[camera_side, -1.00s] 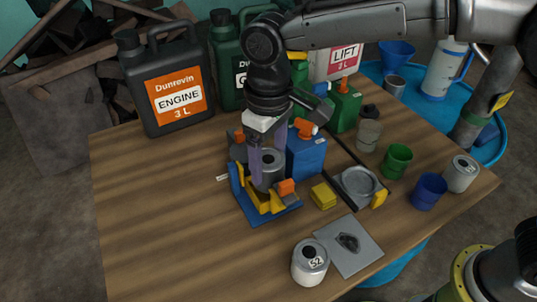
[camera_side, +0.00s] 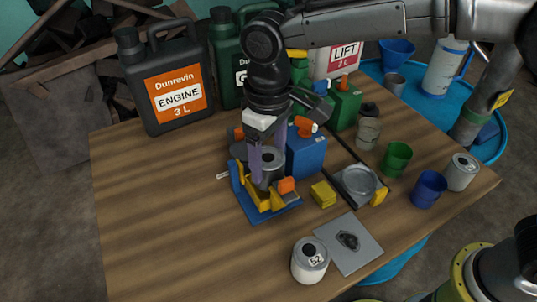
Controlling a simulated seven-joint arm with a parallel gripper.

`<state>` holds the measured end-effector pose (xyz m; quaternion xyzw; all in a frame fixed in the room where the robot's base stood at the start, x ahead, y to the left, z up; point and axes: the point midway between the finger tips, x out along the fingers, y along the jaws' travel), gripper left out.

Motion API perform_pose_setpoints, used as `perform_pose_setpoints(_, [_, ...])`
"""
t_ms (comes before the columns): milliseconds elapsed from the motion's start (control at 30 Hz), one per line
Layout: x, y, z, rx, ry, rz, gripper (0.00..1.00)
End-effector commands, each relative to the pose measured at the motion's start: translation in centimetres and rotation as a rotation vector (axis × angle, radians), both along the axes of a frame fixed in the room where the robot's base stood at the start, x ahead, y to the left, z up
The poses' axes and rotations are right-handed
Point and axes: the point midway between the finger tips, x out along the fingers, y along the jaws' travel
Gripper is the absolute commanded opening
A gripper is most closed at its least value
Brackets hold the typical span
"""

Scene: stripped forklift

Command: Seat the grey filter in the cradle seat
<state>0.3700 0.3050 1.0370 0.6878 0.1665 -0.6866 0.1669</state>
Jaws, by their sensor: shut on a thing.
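The grey filter (camera_side: 269,163) is a short dark grey cylinder between the fingers of my gripper (camera_side: 268,172). My gripper points down and is shut on it. The filter is upright over the yellow cradle seat (camera_side: 264,200), which stands on a blue base plate (camera_side: 272,214). Its lower end is among the yellow cradle parts; whether it touches the bottom of the seat is hidden.
A blue can with an orange cap (camera_side: 306,155) stands close behind and right of the cradle. A yellow block (camera_side: 323,194), a tray with a round dish (camera_side: 357,182) and a white can marked 52 (camera_side: 310,261) are nearby. The table's left side (camera_side: 160,220) is clear.

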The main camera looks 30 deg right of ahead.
Motion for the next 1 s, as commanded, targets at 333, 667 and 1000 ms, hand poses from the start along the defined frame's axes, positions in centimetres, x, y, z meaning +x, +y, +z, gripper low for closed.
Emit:
perform_pose_setpoints(333, [0.0, 0.0, -0.4, 0.000, -0.001, 0.000, 0.00])
perform_pose_setpoints(667, [0.0, 0.0, -0.8, 0.000, -0.001, 0.000, 0.00])
perform_pose_setpoints(1000, [0.0, 0.0, -1.3, 0.000, -0.001, 0.000, 0.00])
